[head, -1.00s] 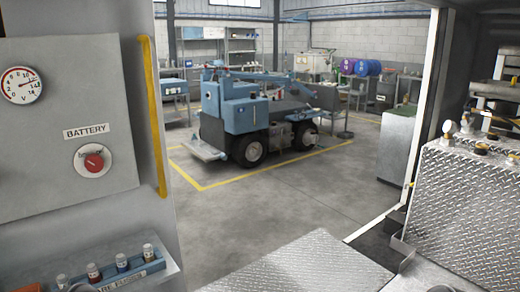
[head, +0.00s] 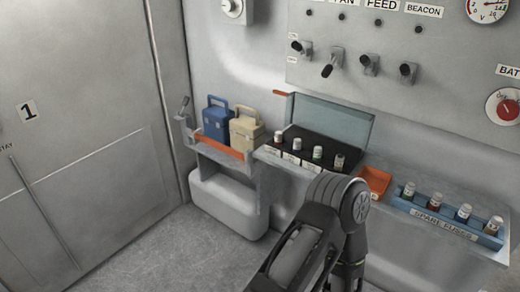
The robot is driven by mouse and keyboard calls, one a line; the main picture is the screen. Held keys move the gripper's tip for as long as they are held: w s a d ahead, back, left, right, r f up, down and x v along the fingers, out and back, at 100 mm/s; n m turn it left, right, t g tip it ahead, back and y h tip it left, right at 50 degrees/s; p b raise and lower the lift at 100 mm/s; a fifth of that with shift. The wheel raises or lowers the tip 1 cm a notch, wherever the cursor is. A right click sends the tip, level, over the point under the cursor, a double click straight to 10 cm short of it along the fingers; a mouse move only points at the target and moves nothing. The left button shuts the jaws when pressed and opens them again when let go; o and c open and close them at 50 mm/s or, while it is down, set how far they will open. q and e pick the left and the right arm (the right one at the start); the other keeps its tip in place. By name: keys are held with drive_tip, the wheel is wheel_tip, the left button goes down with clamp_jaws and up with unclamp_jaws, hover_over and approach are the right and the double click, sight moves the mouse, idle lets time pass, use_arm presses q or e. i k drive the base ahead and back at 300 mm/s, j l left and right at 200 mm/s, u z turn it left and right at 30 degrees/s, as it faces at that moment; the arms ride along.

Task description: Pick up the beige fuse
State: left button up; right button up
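A blue spare-fuse rack (head: 432,222) sits on the ledge at the right, holding several small white-capped fuses in a row. The fuse at its right end (head: 493,227) looks beige or tan, though it is too small to be sure. Beside it is a blue-banded fuse (head: 463,213), then a red-banded one (head: 436,201). An open fuse box (head: 330,122) with a lid tilted up holds several more fuses; its rightmost one (head: 339,163) also looks pale brownish. A dark arm of mine rises at the bottom middle. Neither gripper shows.
An orange tray (head: 375,181) sits between box and rack. A blue case (head: 216,122) and a beige case (head: 246,132) stand on a shelf to the left. A switch panel (head: 400,48) is above. A large door (head: 85,150) is at far left.

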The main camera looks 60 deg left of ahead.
sight(339, 162)
drive_tip(key=u, duration=1.5)
